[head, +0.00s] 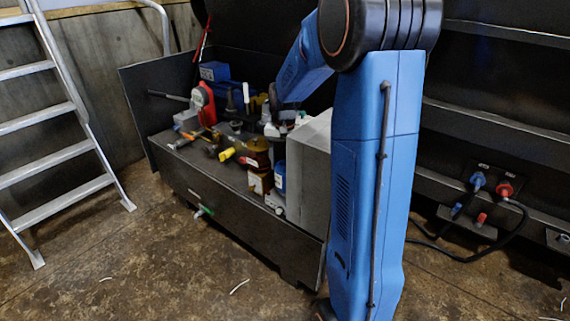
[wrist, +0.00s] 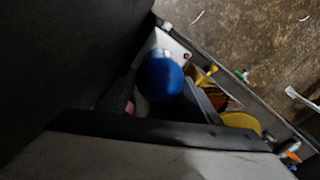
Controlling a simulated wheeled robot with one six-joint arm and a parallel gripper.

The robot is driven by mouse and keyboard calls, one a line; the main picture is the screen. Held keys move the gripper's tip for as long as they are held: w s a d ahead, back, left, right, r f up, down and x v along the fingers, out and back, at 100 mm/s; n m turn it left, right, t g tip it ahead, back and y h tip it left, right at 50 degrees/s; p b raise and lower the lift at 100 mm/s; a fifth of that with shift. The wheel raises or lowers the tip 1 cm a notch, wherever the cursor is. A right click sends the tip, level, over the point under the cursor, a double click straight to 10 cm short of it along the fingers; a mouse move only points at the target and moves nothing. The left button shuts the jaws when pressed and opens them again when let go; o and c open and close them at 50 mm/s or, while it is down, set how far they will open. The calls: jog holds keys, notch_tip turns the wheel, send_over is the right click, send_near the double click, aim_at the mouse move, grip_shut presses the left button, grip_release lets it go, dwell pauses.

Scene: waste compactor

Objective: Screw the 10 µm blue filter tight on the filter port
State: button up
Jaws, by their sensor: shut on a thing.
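The blue filter (wrist: 160,76) shows in the wrist view as a round blue body seen end-on. My gripper (wrist: 162,92) is shut on it, with a dark finger on each side. A white bracket (wrist: 176,42) with a small red spot lies just beyond the filter. A pale round part shows at the filter's far edge; whether it is the filter port, and whether the threads are engaged, I cannot tell. In the head view my blue arm reaches over the bench, and the gripper and the filter cannot be made out clearly there.
The dark bench (head: 225,215) is crowded with bottles, tools and a red device (head: 204,103). A grey box (head: 309,172) stands at its near right end. A ladder (head: 60,120) is at left. Red and blue plugs (head: 490,187) sit on the right wall. The floor in front is mostly clear.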

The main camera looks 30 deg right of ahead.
jog(key=m, duration=0.4)
jog(key=shift+m, duration=0.3)
jog(key=shift+m, duration=0.4)
jog(key=m, duration=0.4)
jog(key=shift+m, duration=0.3)
jog(key=m, duration=0.4)
jog(key=shift+m, duration=0.3)
jog(key=m, duration=0.5)
